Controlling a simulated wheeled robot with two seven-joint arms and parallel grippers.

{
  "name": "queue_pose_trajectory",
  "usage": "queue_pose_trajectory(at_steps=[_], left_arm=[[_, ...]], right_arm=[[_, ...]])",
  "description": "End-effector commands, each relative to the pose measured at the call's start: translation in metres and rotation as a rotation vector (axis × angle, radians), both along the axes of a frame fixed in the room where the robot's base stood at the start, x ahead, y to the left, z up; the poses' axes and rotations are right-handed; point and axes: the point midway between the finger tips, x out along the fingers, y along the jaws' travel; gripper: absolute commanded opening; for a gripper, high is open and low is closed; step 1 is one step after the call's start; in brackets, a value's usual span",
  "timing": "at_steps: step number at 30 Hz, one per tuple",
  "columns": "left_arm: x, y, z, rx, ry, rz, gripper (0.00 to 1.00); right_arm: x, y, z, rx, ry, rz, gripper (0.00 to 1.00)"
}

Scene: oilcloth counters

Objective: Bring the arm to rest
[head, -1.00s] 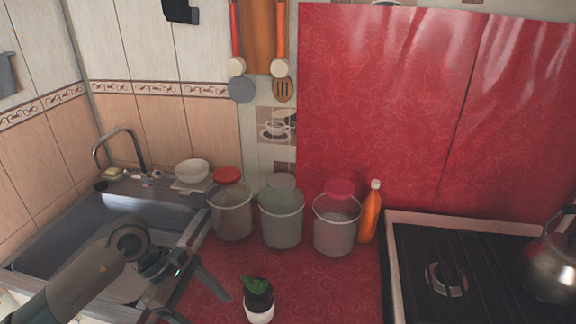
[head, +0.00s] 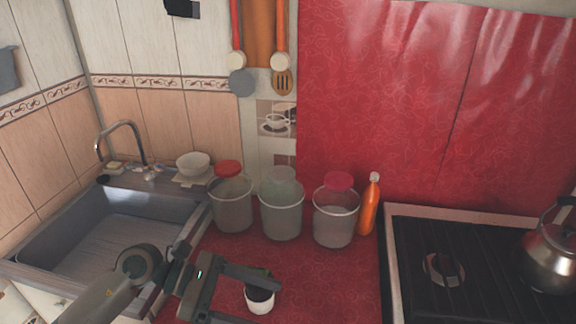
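My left gripper (head: 266,303) comes in from the lower left. Its two fingers are spread apart, one above the other in the picture, and nothing is seen clamped between them. A small white plant pot (head: 260,302) stands on the red counter at the fingertips. The upper finger crosses in front of its plant and hides most of the leaves. I cannot tell whether the fingers touch the pot. My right gripper is not in view.
A sink (head: 110,240) lies left, with a white bowl (head: 193,163) behind it. Several clear lidded buckets (head: 282,212) and an orange bottle (head: 369,208) stand along the wall. A stove (head: 480,285) with a kettle (head: 553,260) is right. The red counter (head: 330,290) is clear right of the pot.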

Motion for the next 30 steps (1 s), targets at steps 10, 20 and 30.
queue_pose_trajectory(at_steps=[10,20,30], left_arm=[[0.015,-0.024,0.110,-0.695,0.410,0.316,0.75],[0.072,0.061,0.126,-1.283,0.941,0.721,0.75],[0.079,0.164,0.001,-1.744,1.545,1.252,0.75]], right_arm=[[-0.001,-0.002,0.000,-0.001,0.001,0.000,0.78],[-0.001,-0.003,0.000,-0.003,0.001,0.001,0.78],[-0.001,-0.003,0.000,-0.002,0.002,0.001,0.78]])
